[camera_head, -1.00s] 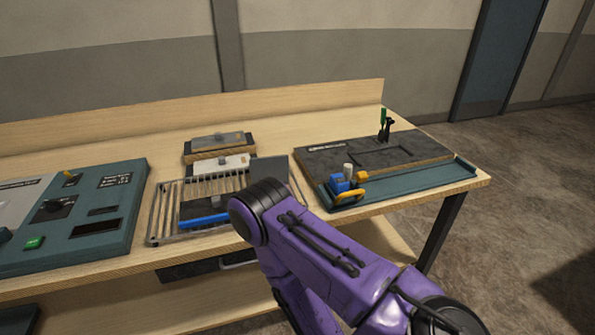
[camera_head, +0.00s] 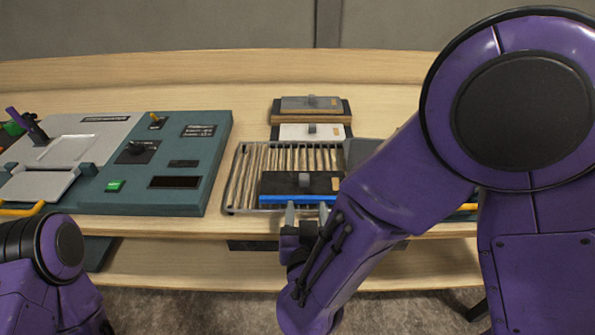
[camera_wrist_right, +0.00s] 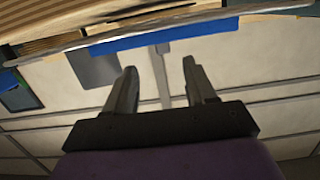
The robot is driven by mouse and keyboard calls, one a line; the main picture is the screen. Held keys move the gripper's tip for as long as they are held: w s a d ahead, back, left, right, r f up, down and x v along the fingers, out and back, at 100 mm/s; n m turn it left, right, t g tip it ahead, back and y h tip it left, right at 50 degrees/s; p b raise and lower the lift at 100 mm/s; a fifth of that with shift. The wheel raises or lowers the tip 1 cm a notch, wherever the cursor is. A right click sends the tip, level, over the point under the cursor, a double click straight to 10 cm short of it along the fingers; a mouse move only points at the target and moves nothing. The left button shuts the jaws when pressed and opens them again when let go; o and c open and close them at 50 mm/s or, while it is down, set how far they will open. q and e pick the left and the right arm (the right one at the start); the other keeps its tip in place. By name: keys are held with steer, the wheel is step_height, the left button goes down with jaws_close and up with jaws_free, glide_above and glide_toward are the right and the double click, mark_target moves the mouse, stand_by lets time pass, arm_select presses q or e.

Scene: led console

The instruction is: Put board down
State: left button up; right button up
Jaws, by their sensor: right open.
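A black board (camera_head: 282,186) with a blue front edge and a small grey tab lies on the slatted rack (camera_head: 237,180). Its blue edge also shows in the right wrist view (camera_wrist_right: 165,36). My right gripper (camera_head: 307,213) is open and empty, just in front of the blue edge. In the right wrist view, the fingers (camera_wrist_right: 158,78) point toward the edge, and a grey post-like part (camera_wrist_right: 160,70) shows between them. I cannot tell whether the fingers touch the board. My left arm shows at the lower left, but its gripper is out of view.
A white board (camera_head: 295,133) and a grey board (camera_head: 300,104) sit behind the rack. A teal console (camera_head: 205,150) with a green button (camera_head: 115,186) stands to the left. My right arm covers the table's right side. A lower shelf (camera_head: 190,268) runs below the tabletop.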

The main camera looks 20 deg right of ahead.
mark_target(304, 181)
steer(key=x, duration=0.4)
steer(key=shift+w+a+r, duration=0.1)
steer(key=shift+w+r, duration=0.15)
steer(key=shift+w, duration=0.2)
steer(key=p+x, duration=0.1)
steer(key=x, duration=0.2)
steer(key=p+x, duration=0.1)
steer(key=x, duration=0.1)
steer(key=shift+w+r, duration=0.15)
steer(key=shift+w, duration=0.2)
steer(key=shift+w+d, duration=0.2)
steer(key=shift+d, duration=0.05)
arm_select(q)
steer(key=shift+w+r, duration=0.2)
steer(key=shift+r, duration=0.8)
arm_select(e)
steer(key=shift+s, duration=0.1)
steer(key=shift+a, duration=0.1)
jaws_close()
